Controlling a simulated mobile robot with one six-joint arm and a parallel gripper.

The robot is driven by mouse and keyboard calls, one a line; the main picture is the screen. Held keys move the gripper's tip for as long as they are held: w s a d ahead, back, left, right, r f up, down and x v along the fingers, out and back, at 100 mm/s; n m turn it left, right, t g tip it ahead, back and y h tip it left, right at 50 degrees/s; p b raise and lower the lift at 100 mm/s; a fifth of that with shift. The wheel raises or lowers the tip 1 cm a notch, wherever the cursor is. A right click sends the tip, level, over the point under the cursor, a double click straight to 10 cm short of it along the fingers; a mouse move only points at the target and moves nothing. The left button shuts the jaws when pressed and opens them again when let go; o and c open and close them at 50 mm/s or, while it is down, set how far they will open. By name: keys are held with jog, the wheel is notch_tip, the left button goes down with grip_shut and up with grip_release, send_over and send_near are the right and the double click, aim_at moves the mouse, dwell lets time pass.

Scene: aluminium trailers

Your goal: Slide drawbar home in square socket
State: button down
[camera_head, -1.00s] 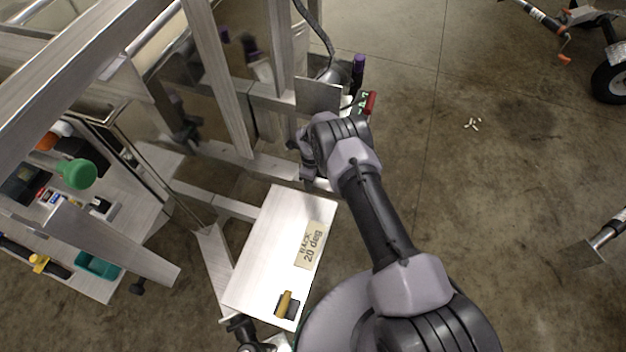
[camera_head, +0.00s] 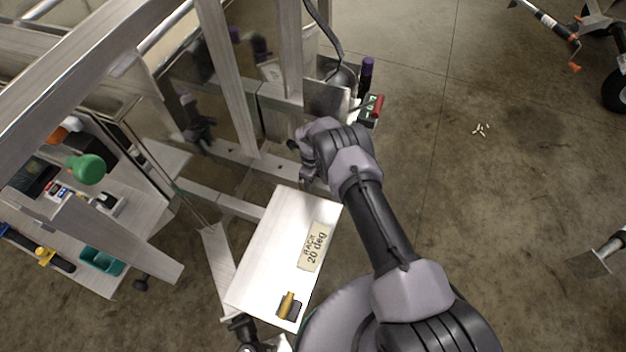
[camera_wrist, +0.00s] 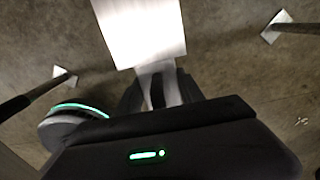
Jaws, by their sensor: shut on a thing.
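My gripper (camera_wrist: 160,88) shows in the wrist view, with its dark fingers shut on a pale metal bar that I take to be the drawbar (camera_wrist: 172,86). A bright flat plate (camera_wrist: 138,30) lies just beyond the fingers. In the head view my wrist hides most of the fingers, and the gripper (camera_head: 306,168) is beside a horizontal aluminium bar with holes (camera_head: 258,163) low on the trailer frame. The square socket cannot be made out for certain, nor how far the bar sits in it.
An upright grey plate (camera_head: 326,101) and a red-handled part (camera_head: 376,106) stand just beyond my wrist. The floor at right (camera_head: 480,200) is mostly clear.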

jog(key=c, duration=0.6)
grip_release()
jog(key=shift+r, duration=0.1)
jog(key=shift+c, duration=0.2)
jog(key=shift+s, duration=0.1)
notch_tip(320, 180, up, 17)
jog(key=p, duration=0.7)
jog(key=shift+r+p, duration=0.2)
jog(key=shift+p, duration=0.15)
